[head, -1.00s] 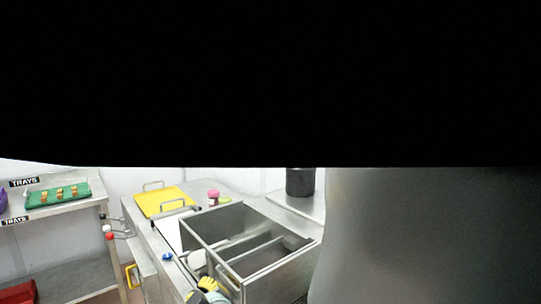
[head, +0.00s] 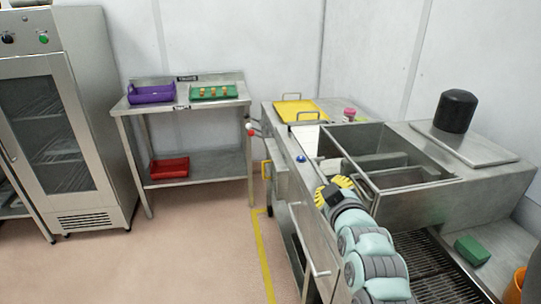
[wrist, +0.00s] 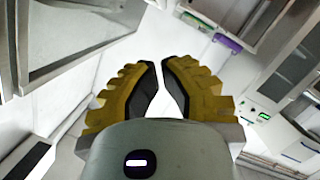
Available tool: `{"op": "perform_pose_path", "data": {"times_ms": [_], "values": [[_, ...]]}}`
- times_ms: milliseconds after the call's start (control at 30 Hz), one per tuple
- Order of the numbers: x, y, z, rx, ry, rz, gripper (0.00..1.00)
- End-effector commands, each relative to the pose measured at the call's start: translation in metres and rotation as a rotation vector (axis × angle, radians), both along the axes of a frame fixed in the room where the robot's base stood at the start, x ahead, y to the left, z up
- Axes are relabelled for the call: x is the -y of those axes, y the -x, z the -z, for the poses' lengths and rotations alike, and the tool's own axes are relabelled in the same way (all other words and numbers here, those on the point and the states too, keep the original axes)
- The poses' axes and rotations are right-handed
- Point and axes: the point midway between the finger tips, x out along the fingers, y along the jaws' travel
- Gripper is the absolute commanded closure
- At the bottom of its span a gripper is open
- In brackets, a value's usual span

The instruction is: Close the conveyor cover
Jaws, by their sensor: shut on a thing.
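My gripper (head: 334,190) is at the near left edge of the steel line, beside the open steel box. In the wrist view its yellow fingers (wrist: 163,68) are close together; what they hold is hidden. A yellow panel with two handles (head: 302,110), which looks like the conveyor cover, lies flat at the far end of the line, well beyond my gripper. A strip of white surface (head: 308,138) is bare between the panel and the box. The open steel box (head: 400,200) has a handle (head: 366,180) close to my gripper.
A black cylinder (head: 455,111) stands on a plate at the right. A shelf table (head: 198,182) holds purple (head: 151,94), green (head: 214,92) and red (head: 169,168) trays. The floor at left is clear.

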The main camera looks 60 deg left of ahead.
Motion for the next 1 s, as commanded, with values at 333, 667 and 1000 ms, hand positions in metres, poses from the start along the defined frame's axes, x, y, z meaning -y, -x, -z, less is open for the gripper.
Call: {"op": "perform_pose_path", "data": {"times_ms": [333,667,1000], "values": [[0.037,0.023,-0.007,0.0,0.002,-0.003,1.0],[0.054,0.033,-0.014,0.0,0.001,-0.002,1.0],[0.058,0.023,-0.019,0.006,-0.039,0.031,1.0]]}}
